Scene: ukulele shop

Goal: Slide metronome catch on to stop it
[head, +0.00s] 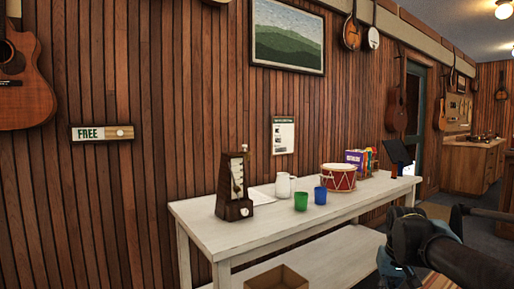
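A dark wooden metronome (228,197) stands upright at the left end of a white table (205,213). Its light scale and pendulum face the room, with a small pale knob low on its base. I cannot make out the catch or its position at this size. My gripper (412,238) is a dark, partly cut-off shape at the lower right, in front of the table's right end and well apart from the metronome. Its fingers cannot be made out clearly.
A cardboard box (277,278) sits below. A "FREE" sign (102,132) hangs on the wall. Floor space lies at right.

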